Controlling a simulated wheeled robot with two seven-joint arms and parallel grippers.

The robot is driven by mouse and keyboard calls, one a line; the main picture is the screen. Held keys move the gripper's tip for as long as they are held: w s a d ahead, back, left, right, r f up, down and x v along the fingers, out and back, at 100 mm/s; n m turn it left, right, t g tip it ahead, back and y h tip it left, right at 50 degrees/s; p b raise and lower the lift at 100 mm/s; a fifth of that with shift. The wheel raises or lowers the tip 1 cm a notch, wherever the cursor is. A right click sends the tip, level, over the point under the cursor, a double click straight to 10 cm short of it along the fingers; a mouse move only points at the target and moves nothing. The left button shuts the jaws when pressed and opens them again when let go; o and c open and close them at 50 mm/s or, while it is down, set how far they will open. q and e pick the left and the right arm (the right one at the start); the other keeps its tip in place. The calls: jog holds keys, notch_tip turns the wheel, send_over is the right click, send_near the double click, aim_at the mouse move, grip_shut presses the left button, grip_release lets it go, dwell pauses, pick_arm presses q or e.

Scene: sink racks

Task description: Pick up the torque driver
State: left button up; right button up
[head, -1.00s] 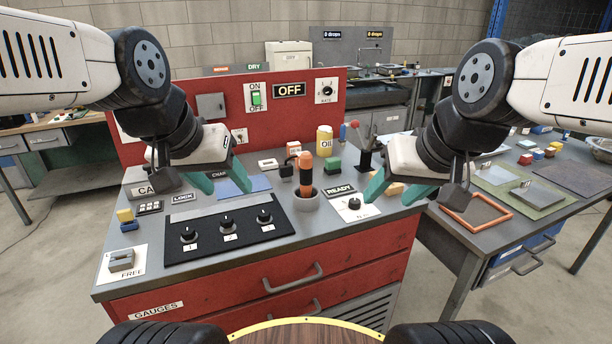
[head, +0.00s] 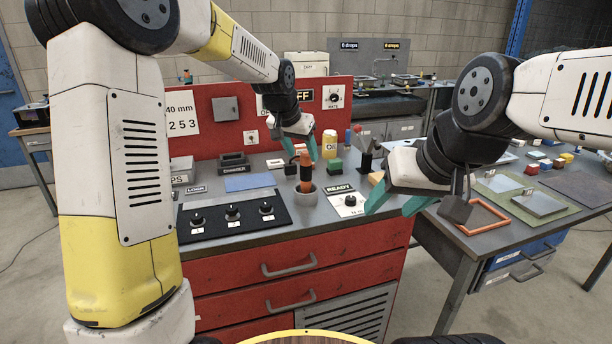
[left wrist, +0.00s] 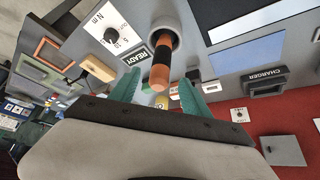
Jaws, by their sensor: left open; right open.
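The torque driver (head: 305,172), orange with dark bands, stands upright in a round grey holder (head: 306,196) on the red bench. My left gripper (head: 303,153) is open, just behind and above the driver's top in the head view. In the left wrist view the driver (left wrist: 160,70) shows between the two green fingers (left wrist: 157,92), its orange end towards the gripper and its lower part in the holder. I cannot tell whether the fingers touch it. My right gripper (head: 390,204) is open and empty, over the bench's right edge.
A black panel with knobs (head: 232,213) lies left of the holder, and a READY sign with a dial (head: 348,200) to its right. A yellow oil bottle (head: 329,144) and a green block (head: 333,166) stand behind. A red back panel (head: 225,130) rises beyond.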

aim_at(306, 164)
pick_arm(q)
jog(key=x, duration=0.6)
jog(key=shift+f, duration=0.2)
jog(key=shift+c, duration=0.4)
grip_shut()
